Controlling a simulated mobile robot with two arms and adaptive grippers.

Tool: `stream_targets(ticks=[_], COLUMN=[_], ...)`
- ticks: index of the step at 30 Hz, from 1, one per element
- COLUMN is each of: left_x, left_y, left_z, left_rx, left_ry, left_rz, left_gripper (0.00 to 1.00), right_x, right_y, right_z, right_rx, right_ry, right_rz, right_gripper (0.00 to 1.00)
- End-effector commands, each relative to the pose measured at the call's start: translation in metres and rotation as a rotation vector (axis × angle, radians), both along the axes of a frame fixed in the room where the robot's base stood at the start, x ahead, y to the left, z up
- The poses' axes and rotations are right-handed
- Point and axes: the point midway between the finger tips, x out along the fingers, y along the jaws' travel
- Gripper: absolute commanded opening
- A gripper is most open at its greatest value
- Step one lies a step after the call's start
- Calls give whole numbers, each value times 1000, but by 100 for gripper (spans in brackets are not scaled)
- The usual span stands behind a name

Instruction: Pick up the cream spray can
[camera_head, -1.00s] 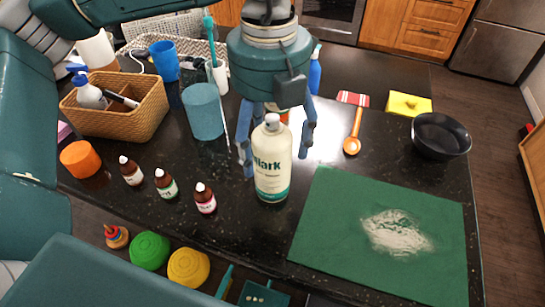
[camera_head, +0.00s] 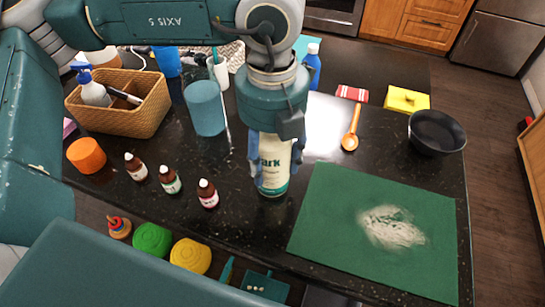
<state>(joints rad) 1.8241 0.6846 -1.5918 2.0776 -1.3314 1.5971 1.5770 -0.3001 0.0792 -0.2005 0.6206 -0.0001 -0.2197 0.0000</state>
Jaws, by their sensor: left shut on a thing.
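The cream spray can (camera_head: 273,172) stands upright on the black speckled counter, left of the green mat. It has a cream body, dark green lettering and a teal band at the base. My left gripper (camera_head: 275,168) comes down over it from above and is shut on it, with one blue finger on each side. The can's cap and upper part are hidden behind the gripper. My right gripper does not show.
A green mat (camera_head: 330,225) with white powder lies to the right. Small brown bottles (camera_head: 208,194) stand to the left, with a teal cylinder (camera_head: 204,108) and wicker basket (camera_head: 120,113) behind. A black bowl (camera_head: 436,132) and wooden spoon (camera_head: 350,130) are at the right back.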

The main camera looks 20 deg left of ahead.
Motion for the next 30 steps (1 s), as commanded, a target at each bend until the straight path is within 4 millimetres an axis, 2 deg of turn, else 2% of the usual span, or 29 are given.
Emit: stream_targets(ticks=[8, 14, 20, 30], left_x=[1, 2, 2, 0], left_y=[0, -1, -1, -2], left_z=[4, 23, 64, 149], left_rx=[-1, -2, -4, -3], left_ry=[-3, -6, -8, -5], left_rz=[0, 1, 1, -1], left_gripper=[7, 7, 7, 7], right_x=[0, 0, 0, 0], right_y=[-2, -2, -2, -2], right_z=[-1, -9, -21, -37], right_rx=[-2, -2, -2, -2], right_ry=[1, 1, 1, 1], right_rz=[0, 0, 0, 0], right_gripper=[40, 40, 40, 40])
